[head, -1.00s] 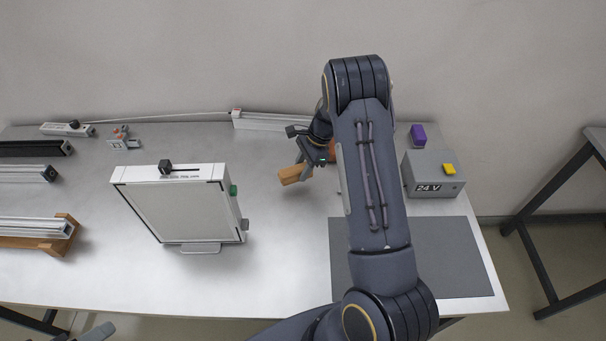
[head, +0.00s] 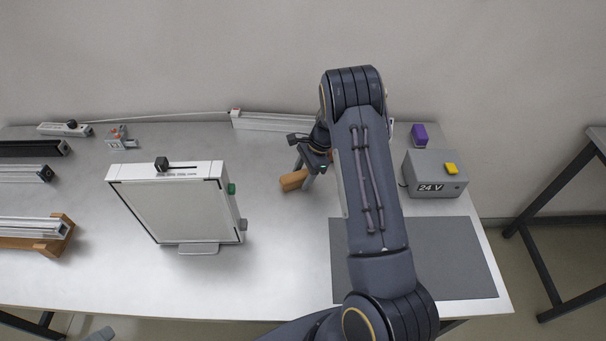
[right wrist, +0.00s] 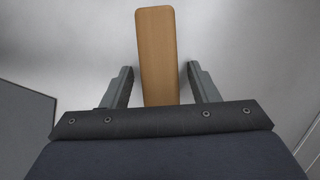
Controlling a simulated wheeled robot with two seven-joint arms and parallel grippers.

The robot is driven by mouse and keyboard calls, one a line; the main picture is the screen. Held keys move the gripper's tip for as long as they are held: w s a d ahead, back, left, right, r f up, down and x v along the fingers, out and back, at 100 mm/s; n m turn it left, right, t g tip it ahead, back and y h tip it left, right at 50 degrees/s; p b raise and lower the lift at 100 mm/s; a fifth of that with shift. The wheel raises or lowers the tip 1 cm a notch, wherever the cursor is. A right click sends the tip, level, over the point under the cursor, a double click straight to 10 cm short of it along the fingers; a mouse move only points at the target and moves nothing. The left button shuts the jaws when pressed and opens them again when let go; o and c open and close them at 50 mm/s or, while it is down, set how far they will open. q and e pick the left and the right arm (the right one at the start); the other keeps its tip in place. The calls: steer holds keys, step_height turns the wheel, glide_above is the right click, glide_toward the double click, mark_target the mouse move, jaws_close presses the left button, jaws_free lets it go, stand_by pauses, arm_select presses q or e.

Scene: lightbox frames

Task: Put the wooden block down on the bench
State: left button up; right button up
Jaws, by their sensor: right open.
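The wooden block (head: 292,181) is a tan bar lying on the bench (head: 270,255), right of the white framed panel. In the right wrist view the block (right wrist: 156,50) runs lengthwise between my two fingers, with a gap on each side. My right gripper (head: 303,172) is open around the block, low over the bench; its fingers also show in the right wrist view (right wrist: 160,70). The block's near end is hidden by the gripper body in the right wrist view. My left gripper cannot be made out in the head view.
The white framed panel (head: 185,208) stands left of the block. A grey 24 V box (head: 420,173), a purple block (head: 419,134) and a dark mat (head: 450,255) are on the right. A white rail (head: 270,121) lies behind. Bare bench lies in front of the block.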

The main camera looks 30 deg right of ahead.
mark_target(303, 172)
steer(key=shift+d+r+p, duration=0.15)
steer(key=shift+r+p, duration=0.15)
steer(key=shift+r, duration=0.2)
steer(key=p+v, duration=0.1)
steer(key=v, duration=0.3)
steer(key=shift+d+r+p, duration=0.2)
steer(key=shift+r+p, duration=0.1)
steer(key=shift+r, duration=0.05)
steer(key=s+a+r+n+t, duration=0.1)
steer(key=s+r+n, duration=0.15)
steer(key=r, duration=0.55)
steer(key=s+a+r+n+t, duration=0.15)
steer(key=s+r, duration=0.25)
steer(key=r, duration=0.4)
steer(key=s+a+r+n+t, duration=0.1)
steer(key=s+a+r+n, duration=0.35)
steer(key=s, duration=0.25)
steer(key=s+a+r+n, duration=0.3)
steer(key=s+a+n, duration=0.15)
steer(key=s, duration=0.25)
steer(key=s+a+f+n, duration=0.1)
steer(key=s+a+n, duration=0.1)
steer(key=s, duration=0.2)
steer(key=s+a+f+n+t, duration=0.1)
steer(key=s+a+n, duration=0.1)
steer(key=s+n, duration=0.1)
steer(key=shift+s+h, duration=0.4)
steer(key=shift+s, duration=0.25)
steer(key=shift+f, duration=0.1)
